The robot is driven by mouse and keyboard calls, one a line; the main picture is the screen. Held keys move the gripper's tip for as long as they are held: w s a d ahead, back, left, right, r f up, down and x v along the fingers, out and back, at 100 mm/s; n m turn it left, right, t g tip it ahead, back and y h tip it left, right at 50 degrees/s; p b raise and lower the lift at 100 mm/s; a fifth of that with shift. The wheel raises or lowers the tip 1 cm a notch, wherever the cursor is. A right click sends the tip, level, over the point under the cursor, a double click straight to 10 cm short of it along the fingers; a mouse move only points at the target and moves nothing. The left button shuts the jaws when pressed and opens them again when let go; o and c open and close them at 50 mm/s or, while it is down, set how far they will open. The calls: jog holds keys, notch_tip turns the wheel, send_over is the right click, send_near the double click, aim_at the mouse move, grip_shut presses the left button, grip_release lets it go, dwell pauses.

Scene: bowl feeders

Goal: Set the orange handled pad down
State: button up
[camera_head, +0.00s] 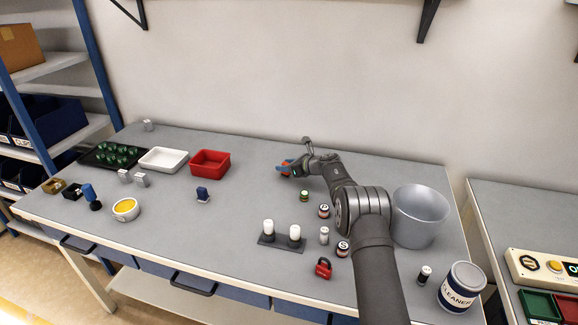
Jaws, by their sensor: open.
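The orange handled pad (285,164) is a small orange patch at the back middle of the table, right of the red tray. My gripper (291,169) is at the pad, with its jaws open. The wrist and fingers hide much of the pad, and a small blue part shows just below the orange. I cannot tell whether the fingers touch the pad or whether it rests fully on the table.
A red tray (210,162) and a white tray (163,159) stand to the left. A blue stamp-like block (203,194), white bottles on a dark rack (281,242), small jars, a red padlock (323,268) and a grey bin (420,222) surround my arm. Table near the back wall is clear.

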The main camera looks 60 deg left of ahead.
aim_at(286, 163)
jog(key=shift+d+r, duration=0.1)
jog(key=shift+r, duration=0.1)
jog(key=v, duration=1.1)
jog(key=shift+w+d+r, duration=0.1)
jog(key=shift+w+d, duration=0.1)
jog(key=shift+d, duration=0.15)
jog(key=shift+a, duration=0.1)
jog(key=x, duration=1.1)
jog(key=shift+s+a+f, duration=0.2)
jog(key=shift+s+a, duration=0.05)
jog(key=shift+a, duration=0.05)
jog(key=shift+r, duration=1.65)
